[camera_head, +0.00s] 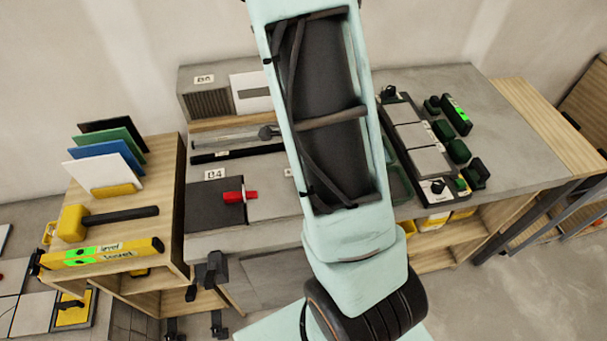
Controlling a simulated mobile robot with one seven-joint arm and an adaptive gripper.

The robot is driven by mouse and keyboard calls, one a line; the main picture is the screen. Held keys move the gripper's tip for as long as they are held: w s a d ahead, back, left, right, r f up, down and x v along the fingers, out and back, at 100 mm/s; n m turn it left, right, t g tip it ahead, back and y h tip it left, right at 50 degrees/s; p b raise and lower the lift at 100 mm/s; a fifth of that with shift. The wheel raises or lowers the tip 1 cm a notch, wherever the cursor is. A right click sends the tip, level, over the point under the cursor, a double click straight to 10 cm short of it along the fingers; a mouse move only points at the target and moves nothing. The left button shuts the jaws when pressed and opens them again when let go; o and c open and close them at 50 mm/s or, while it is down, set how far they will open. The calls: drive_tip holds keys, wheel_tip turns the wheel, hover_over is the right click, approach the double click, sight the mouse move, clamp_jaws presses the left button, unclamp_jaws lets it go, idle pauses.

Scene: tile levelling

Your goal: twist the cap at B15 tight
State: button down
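I cannot read a label B15 in this view, so I cannot tell which cap it marks. A black knob-like cap (437,187) stands at the near end of the tiled tray (433,201) on the right of the bench. Another dark cap (388,92) stands near the tray's far left corner. Grey tiles (420,136) lie in a row between them. My arm's pale green links cross the middle of the picture and hide part of the bench. My gripper is not visible, and neither is anything it may hold.
A red-handled tool (238,196) lies by label B4 (214,174). Dark green blocks (457,151) stand right of the tray. A wooden side cabinet (165,202) holds a yellow mallet (73,223), a yellow level (103,253) and upright coloured sheets (120,150).

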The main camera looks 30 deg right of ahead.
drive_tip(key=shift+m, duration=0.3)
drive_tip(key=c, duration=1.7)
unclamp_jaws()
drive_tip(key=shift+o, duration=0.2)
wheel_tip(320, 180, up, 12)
